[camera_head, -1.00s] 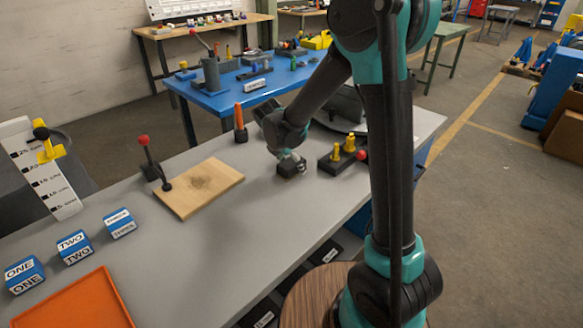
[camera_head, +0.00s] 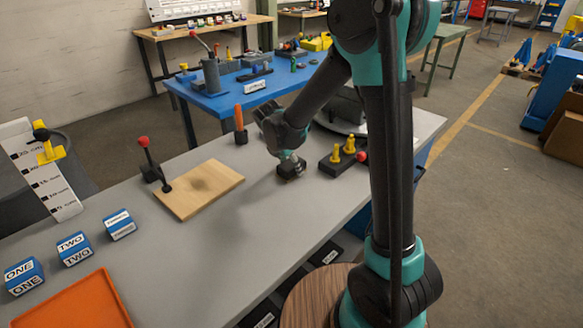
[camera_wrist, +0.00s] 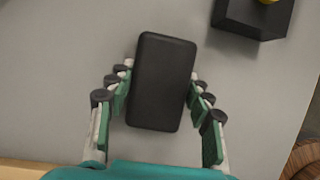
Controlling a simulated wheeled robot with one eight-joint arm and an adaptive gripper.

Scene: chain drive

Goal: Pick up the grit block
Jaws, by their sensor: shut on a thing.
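The grit block (camera_head: 287,171) is a small dark block on the grey bench, left of the black base with yellow pegs. In the wrist view the grit block (camera_wrist: 162,82) is a black rounded rectangle lying between the fingers. My gripper (camera_head: 290,164) is over it, pointing down, with its fingers on both sides. In the wrist view my gripper (camera_wrist: 160,92) is shut on the block, the fingertips at its left and right sides. The block seems to be at bench level; whether it touches the bench cannot be told.
The black base with yellow pegs (camera_head: 333,165) stands close to the right. A wooden board (camera_head: 212,193) and a red-knobbed lever (camera_head: 146,155) are to the left. An orange peg (camera_head: 240,122) stands behind. Blue number blocks (camera_head: 75,248) and an orange tray (camera_head: 75,306) are front left.

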